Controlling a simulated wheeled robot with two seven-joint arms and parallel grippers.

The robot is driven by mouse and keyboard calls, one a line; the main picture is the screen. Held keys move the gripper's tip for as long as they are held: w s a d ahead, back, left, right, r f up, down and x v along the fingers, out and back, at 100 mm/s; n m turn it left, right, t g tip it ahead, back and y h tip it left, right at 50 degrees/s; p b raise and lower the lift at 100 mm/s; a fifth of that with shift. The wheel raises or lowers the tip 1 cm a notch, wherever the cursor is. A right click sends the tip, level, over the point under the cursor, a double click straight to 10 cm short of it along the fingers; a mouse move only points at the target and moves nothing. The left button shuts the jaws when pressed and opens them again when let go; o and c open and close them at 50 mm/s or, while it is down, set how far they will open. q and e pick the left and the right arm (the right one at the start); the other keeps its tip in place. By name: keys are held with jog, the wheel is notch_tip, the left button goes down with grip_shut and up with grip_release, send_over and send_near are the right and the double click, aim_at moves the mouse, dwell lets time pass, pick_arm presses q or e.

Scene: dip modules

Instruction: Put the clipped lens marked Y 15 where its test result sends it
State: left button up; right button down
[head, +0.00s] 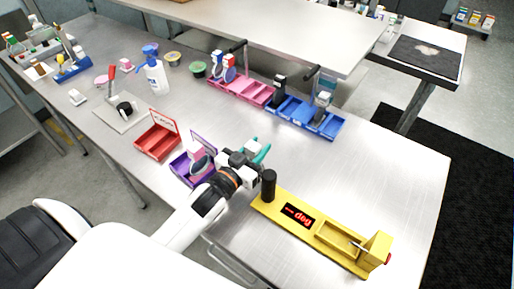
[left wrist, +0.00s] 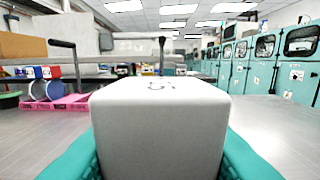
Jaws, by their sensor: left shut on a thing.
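My left gripper (head: 256,152) has teal fingers and is shut on a white block (left wrist: 160,125), held above the table between the purple bin and the yellow tester. Dark marks on the block's top look like "15"; I cannot read a letter. The block shows small in the head view (head: 254,147); any lens under it is hidden. The yellow tester (head: 267,208) has a black post and a red display (head: 299,215) reading dashes and "deg". The purple bin (head: 180,170) holds a lens with a pale block. The red bin (head: 155,143) looks empty. My right gripper is not in view.
A pink bin (head: 240,92) with clipped lenses and a blue bin (head: 306,117) with dark and blue clipped pieces stand at the table's back edge. A spray bottle (head: 155,75), small bowls and a grey plate stand left. The table's right end is clear.

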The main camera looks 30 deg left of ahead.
pick_arm(q)
jog(key=shift+f, duration=0.2)
jog(key=o, duration=0.6)
jog(key=shift+f, duration=0.1)
jog(key=o, duration=0.4)
jog(key=shift+o, duration=0.2)
